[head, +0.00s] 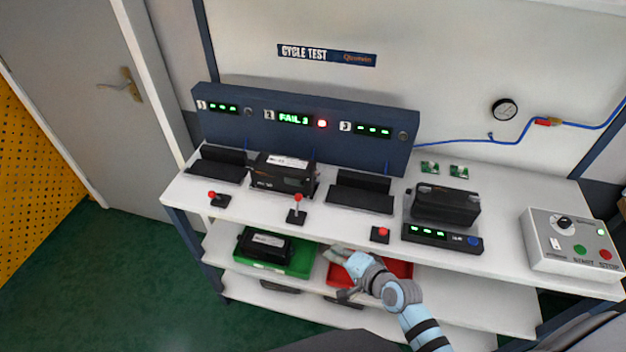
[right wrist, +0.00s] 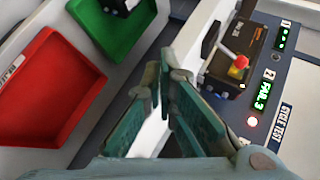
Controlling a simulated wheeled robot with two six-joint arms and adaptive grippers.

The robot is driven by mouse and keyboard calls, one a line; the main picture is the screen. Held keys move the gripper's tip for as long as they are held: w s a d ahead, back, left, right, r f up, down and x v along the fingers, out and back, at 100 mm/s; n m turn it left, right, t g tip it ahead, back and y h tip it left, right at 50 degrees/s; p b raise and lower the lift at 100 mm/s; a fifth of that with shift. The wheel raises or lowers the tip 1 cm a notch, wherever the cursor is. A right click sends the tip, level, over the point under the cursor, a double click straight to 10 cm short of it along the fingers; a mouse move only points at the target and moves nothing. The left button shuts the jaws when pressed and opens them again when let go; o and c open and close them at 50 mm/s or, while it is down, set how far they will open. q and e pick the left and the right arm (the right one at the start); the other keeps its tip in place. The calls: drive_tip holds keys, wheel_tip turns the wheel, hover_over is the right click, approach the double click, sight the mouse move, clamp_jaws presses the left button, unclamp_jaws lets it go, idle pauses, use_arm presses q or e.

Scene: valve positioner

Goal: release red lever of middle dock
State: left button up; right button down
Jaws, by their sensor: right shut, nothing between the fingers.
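The middle dock holds a black positioner (head: 284,174) with a white label; it also shows in the right wrist view (right wrist: 237,45). The middle dock's red lever (head: 297,205) stands up from its black base in front of the positioner. Its red knob (right wrist: 238,66) shows in the right wrist view, right of the fingers. The display above the middle dock (head: 294,119) reads FAIL 3, with a red lamp lit. My right gripper (head: 338,270) is shut and empty, in front of the bench and below and right of the lever, apart from it. My left gripper is not in view.
A left lever (head: 218,198) and a right lever (head: 380,234) flank the middle one. The left and right docks are empty. A green tray (head: 300,262) with a black unit and a red tray (head: 400,268) sit on the lower shelf. A control box (head: 570,245) stands far right.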

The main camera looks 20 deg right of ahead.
drive_tip(key=w+r+m+t, duration=0.1)
drive_tip(key=w+r+m, duration=0.1)
drive_tip(key=w+r+m+t, duration=0.1)
drive_tip(key=w+r+m, duration=0.1)
drive_tip(key=r, duration=0.1)
drive_tip(key=w+d+r+m+t, duration=0.1)
drive_tip(key=w+r+m, duration=0.1)
drive_tip(key=shift+w+r, duration=0.1)
drive_tip(key=shift+r, duration=0.3)
drive_tip(key=shift+w+d+f, duration=0.1)
drive_tip(key=shift+d, duration=0.05)
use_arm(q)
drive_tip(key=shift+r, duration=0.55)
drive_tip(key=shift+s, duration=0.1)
use_arm(e)
drive_tip(key=shift+w+f, duration=0.1)
drive_tip(key=shift+w, duration=0.2)
drive_tip(key=b, duration=0.3)
approach(304, 190)
drive_tip(key=x, duration=0.4)
drive_tip(key=shift+w+f, duration=0.1)
drive_tip(key=shift+f, duration=0.1)
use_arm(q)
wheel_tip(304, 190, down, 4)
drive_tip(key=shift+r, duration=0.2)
use_arm(e)
drive_tip(key=shift+w, duration=0.3)
